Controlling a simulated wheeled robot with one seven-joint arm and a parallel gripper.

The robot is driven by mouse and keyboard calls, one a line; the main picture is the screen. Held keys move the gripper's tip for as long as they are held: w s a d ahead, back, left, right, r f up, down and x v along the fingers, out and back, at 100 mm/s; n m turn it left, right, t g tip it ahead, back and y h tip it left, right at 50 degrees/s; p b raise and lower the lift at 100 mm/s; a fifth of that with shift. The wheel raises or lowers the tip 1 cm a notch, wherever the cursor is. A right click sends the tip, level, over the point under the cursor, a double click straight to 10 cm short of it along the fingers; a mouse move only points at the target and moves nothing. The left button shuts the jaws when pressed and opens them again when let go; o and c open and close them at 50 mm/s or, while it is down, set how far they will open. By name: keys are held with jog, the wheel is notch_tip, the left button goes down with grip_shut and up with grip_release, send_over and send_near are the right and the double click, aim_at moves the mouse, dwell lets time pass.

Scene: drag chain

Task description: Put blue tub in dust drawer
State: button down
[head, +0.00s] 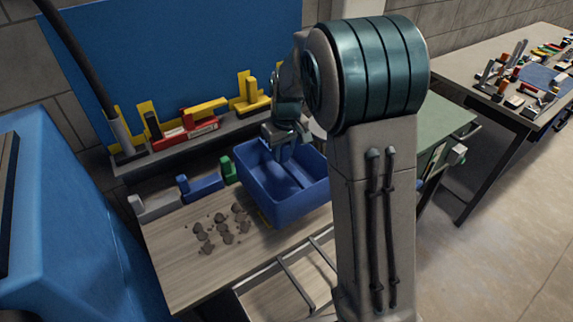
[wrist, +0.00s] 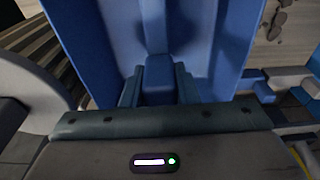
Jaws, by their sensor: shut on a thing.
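The blue tub (head: 283,205) is an open box in the head view, above the wooden bench top (head: 185,275) towards its right side. My gripper (head: 287,145) reaches down at the tub's back edge and is shut on it. In the wrist view the tub (wrist: 230,40) fills the upper middle, and my gripper's fingers (wrist: 160,82) close on a blue part of it. I cannot tell whether the tub's base touches the bench. An open frame with grey bars (head: 297,283), perhaps the drawer, shows at the bench's front, partly hidden by my arm.
Several grey-brown lumps (head: 222,229) lie on the bench left of the tub. Grey, blue (head: 200,186) and green (head: 228,169) blocks stand behind them. A shelf (head: 215,132) with yellow and red pieces runs along the blue back panel (head: 185,60). A cluttered table (head: 490,65) stands at the right.

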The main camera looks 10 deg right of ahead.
send_over(284, 187)
jog(key=shift+f+p, duration=0.45)
jog(key=shift+f, duration=2.8)
jog(key=c, duration=1.1)
grip_release()
jog(key=shift+f, duration=0.1)
